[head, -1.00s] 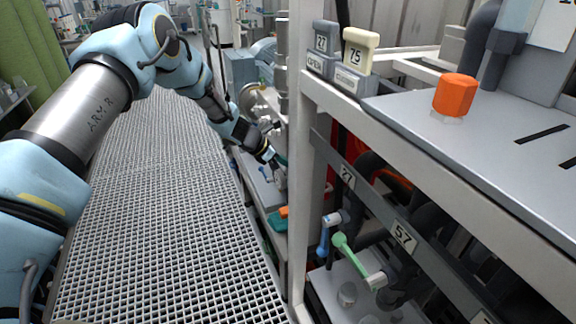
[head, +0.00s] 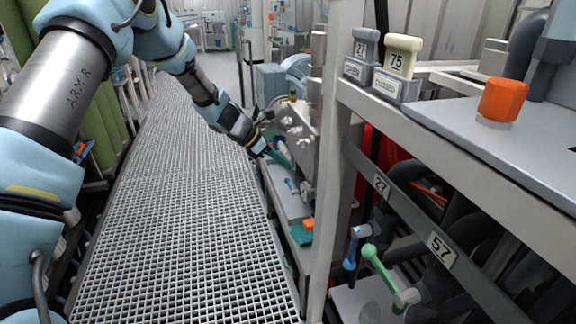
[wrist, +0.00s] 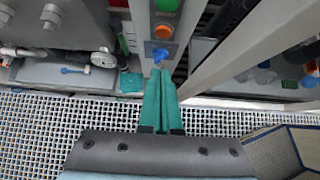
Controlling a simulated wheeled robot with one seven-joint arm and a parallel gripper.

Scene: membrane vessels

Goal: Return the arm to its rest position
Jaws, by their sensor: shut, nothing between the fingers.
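My arm reaches from the left side of the head view over the grating and bends down toward the equipment behind the white post. My gripper (wrist: 160,82) shows in the wrist view as two teal fingers pressed together with nothing between them. In that view the fingertips appear just below a blue button (wrist: 157,53) on a grey post. I cannot tell whether they touch it. In the head view the gripper end is small, near the grey bench beside the post.
The grating walkway (head: 185,220) is clear. The white post (head: 338,180) and the shelf with an orange hexagonal knob (head: 503,99) stand at right. Blue (head: 351,250) and green (head: 378,264) valve handles are below.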

